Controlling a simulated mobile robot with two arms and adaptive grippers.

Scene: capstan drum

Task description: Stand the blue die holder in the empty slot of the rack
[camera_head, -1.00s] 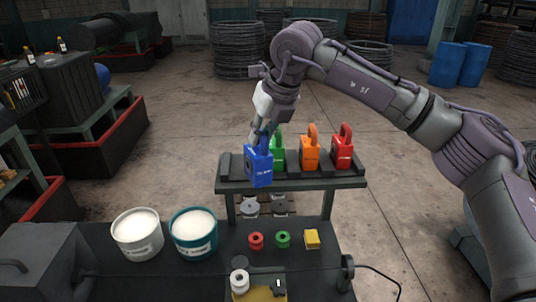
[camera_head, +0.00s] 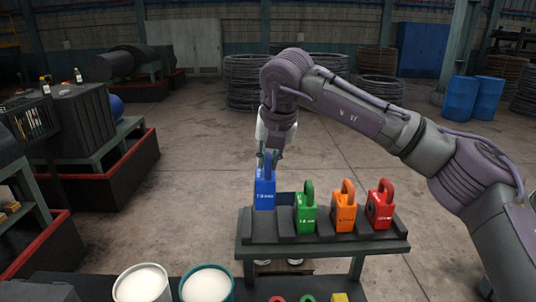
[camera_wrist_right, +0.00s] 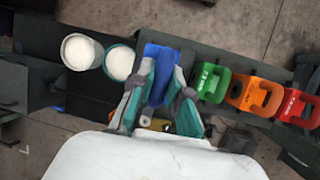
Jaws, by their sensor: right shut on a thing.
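The blue die holder (camera_head: 264,193) hangs upright by its top handle from my right gripper (camera_head: 268,157), which is shut on it. In the head view it appears over the left end of the dark rack (camera_head: 320,249), with its base higher than those of the other holders. The empty slot (camera_head: 262,230) is the leftmost one, left of the green holder (camera_head: 306,214). In the wrist view the blue holder (camera_wrist_right: 158,66) sits between the gripper fingers (camera_wrist_right: 160,95), left of the green one; its base is hidden there. My left gripper is not in view.
The orange holder (camera_head: 344,212) and red holder (camera_head: 380,208) fill the slots right of green. Two pots of white material, one white (camera_head: 142,287) and one teal (camera_head: 207,287), stand on the bench in front. Open floor lies behind the rack.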

